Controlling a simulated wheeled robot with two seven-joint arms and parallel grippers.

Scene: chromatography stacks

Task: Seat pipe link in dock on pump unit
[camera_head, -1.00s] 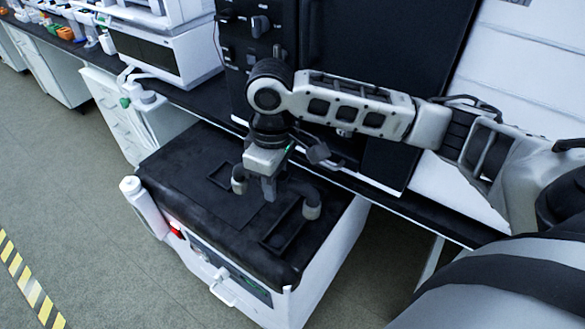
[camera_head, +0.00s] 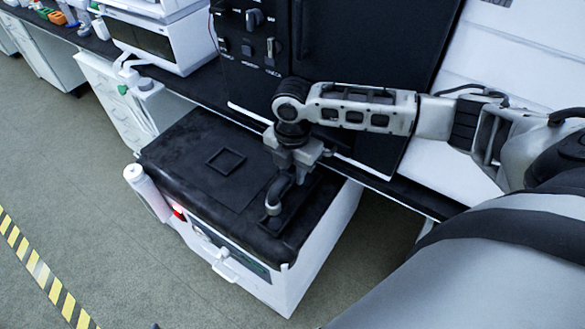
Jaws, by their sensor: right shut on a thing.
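The pump unit (camera_head: 182,160) is a white box with a black top, standing in front of the bench. My right gripper (camera_head: 288,172) points down over the right part of that top and is shut on the grey bent pipe link (camera_head: 274,196). One end of the link shows, pointing down at the near side of the gripper; the rest is hidden behind the gripper. The link is over the long, raised-rim dock (camera_head: 290,222), running roughly along its length. I cannot tell whether the link touches the dock floor. My left gripper is not in view.
A small square frame (camera_head: 226,161) lies empty on the black top, left of the dock. A white cylinder (camera_head: 146,190) is fixed at the unit's left side. A tall black panel with knobs (camera_head: 262,48) stands behind my right arm. Floor at left is clear.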

